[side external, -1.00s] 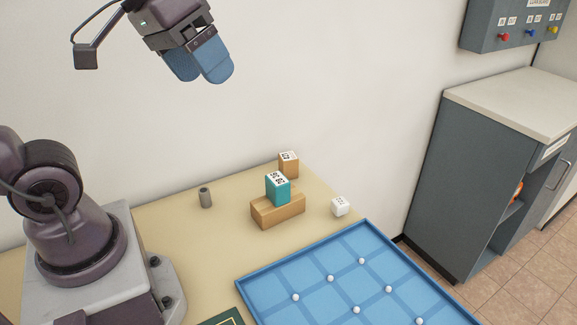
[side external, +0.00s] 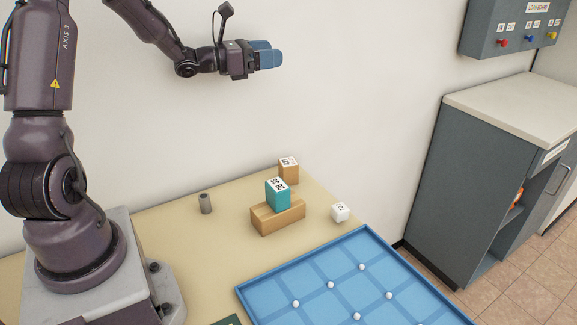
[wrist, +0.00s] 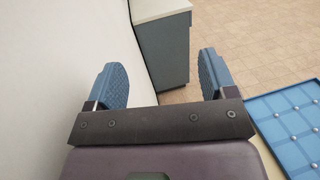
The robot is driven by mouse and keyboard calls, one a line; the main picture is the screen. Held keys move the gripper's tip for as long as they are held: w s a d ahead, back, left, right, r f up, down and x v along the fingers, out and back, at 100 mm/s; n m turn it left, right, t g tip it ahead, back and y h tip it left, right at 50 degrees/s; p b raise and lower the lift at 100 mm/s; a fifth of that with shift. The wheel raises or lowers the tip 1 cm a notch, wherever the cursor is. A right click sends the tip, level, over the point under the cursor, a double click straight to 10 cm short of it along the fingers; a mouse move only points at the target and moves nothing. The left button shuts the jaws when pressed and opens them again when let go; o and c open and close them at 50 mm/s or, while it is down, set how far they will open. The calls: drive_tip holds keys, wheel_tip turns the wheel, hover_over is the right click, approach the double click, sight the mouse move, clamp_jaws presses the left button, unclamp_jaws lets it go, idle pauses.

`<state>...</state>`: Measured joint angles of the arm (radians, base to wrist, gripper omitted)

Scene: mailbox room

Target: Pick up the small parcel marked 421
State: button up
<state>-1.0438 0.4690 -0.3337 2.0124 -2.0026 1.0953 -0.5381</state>
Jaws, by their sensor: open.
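The print is too small to tell which is marked 421. My gripper (side external: 270,55) is high above the table, well apart from the boxes, with its blue fingers pointing right. In the wrist view my gripper (wrist: 163,82) is open and empty. No parcel shows there.
A blue tray (side external: 300,268) with white knobs lies at the front right. A grey cabinet (side external: 440,185) stands to the right, below a wall panel (side external: 515,28) with coloured buttons. A white wall runs behind the table.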

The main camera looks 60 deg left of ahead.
sight(280, 165)
wheel_tip(280, 165, down, 30)
drive_tip(key=shift+x, duration=2.5)
drive_tip(key=c, duration=1)
